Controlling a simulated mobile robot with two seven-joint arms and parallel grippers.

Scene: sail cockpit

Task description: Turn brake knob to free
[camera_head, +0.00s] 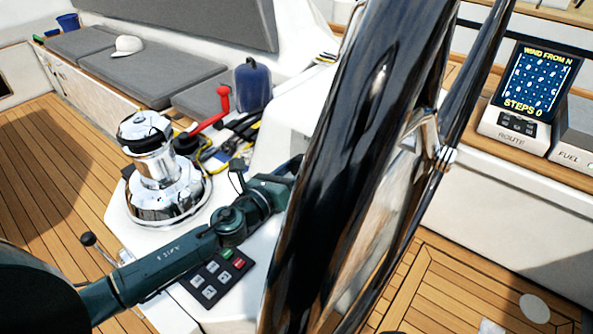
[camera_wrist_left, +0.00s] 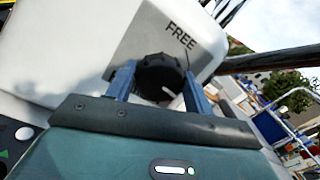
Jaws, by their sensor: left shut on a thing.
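The black brake knob (camera_wrist_left: 160,72) is mounted on a white housing (camera_wrist_left: 75,45) in the left wrist view. The word FREE is printed on the housing above and right of the knob. A short white mark shows on the knob's near lower part, on the side away from the word. My left gripper (camera_wrist_left: 159,84) is shut on the knob, with one blue finger on each side. In the head view my left arm reaches across the white console, and its gripper end and the knob are hidden behind the dark steering wheel. My right gripper is not in view.
The large wheel (camera_head: 365,140) stands close to the right of my left arm. A chrome winch (camera_head: 158,175), a red-handled lever (camera_head: 210,118) and a button pad (camera_head: 218,277) are around the arm. A screen (camera_head: 535,82) reads WIND FROM N, STEPS 0.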

